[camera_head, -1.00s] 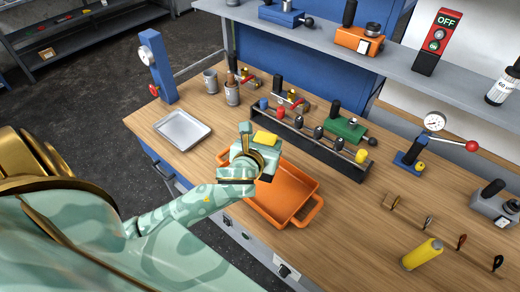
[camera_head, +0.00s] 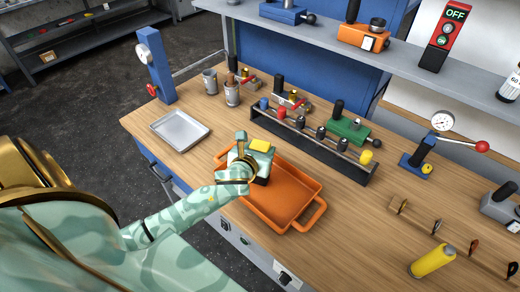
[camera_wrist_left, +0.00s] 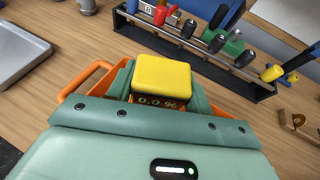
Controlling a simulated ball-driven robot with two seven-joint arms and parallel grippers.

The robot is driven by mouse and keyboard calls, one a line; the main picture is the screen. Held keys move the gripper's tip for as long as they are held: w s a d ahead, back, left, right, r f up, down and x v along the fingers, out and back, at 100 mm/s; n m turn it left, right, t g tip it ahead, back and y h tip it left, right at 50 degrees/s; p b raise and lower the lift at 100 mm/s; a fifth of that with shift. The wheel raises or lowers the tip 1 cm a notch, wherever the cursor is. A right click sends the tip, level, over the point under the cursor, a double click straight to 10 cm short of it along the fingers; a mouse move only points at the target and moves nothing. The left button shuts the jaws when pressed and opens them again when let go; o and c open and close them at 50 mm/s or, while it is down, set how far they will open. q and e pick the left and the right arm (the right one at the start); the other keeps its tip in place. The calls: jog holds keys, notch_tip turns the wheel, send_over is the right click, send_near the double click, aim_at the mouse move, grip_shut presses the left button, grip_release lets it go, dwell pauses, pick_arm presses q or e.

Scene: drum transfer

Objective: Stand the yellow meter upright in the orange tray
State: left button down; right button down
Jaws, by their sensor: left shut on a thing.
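The yellow meter (camera_head: 260,146) is a small block with a yellow top and a dark display reading 0.0 %. It also shows close up in the left wrist view (camera_wrist_left: 162,80). My left gripper (camera_head: 251,158) is shut on the meter, over the left part of the orange tray (camera_head: 312,192). The tray lies on the bench; its handle (camera_wrist_left: 85,80) shows behind the gripper in the left wrist view. The meter's lower part is hidden by the gripper, so I cannot tell whether it touches the tray floor. My right gripper is not in view.
A grey metal tray (camera_head: 180,130) lies to the left. A dark tool rack (camera_head: 315,143) stands behind the orange tray. The right half of the orange tray is empty.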

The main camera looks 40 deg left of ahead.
pick_arm(q)
jog(key=c, duration=0.8)
grip_release()
jog(key=shift+o, duration=0.9)
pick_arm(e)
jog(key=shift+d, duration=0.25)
pick_arm(q)
jog(key=shift+s+d+r, duration=0.1)
jog(key=shift+s+r, duration=0.15)
jog(key=shift+s, duration=0.05)
jog(key=p+v, duration=0.2)
jog(key=v, duration=0.9)
jog(key=shift+s+p, duration=0.2)
jog(key=shift+p, duration=0.1)
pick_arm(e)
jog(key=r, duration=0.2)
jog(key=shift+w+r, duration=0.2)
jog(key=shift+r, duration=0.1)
pick_arm(q)
jog(key=shift+d, duration=0.1)
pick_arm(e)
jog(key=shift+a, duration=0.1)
